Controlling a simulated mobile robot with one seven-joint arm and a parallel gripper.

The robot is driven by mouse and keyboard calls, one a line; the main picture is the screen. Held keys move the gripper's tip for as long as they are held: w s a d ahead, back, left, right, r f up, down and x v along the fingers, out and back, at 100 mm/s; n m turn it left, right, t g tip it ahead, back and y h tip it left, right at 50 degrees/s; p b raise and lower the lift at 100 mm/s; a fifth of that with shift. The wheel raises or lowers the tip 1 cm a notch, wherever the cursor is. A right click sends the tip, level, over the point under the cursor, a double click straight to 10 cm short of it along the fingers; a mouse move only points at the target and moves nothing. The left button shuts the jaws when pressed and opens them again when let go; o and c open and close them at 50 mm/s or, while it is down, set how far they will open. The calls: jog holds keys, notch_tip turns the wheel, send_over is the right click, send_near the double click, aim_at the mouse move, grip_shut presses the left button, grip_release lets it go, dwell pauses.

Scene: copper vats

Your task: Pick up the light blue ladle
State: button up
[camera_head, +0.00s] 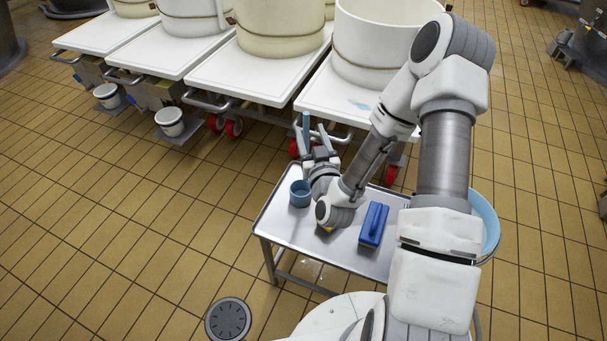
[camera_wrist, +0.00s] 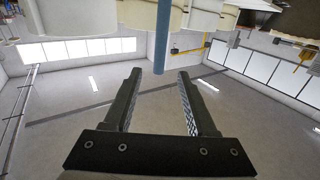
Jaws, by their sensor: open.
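The light blue ladle (camera_head: 300,194) stands on the left end of a metal cart, its cup low and its long handle rising upright. My gripper (camera_head: 309,133) is open beside the upper handle, with its fingers pointing up and away in the head view. In the wrist view the blue handle (camera_wrist: 163,38) comes down from the top edge and ends in line with the gap between the open fingertips (camera_wrist: 159,74). The fingers are apart and hold nothing. I cannot tell whether the handle is between the fingertips or just beyond them.
The metal cart (camera_head: 284,222) also bears a dark blue brush-like block (camera_head: 374,224) and a yellow item (camera_head: 325,230) partly hidden by my arm. A blue bucket (camera_head: 486,222) is at its right. White tables (camera_head: 245,77) with large vats stand behind.

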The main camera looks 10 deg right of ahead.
jog(key=w+b, duration=0.1)
jog(key=w, duration=0.8)
jog(key=shift+w, duration=0.3)
jog(key=shift+d+r, duration=0.1)
grip_shut()
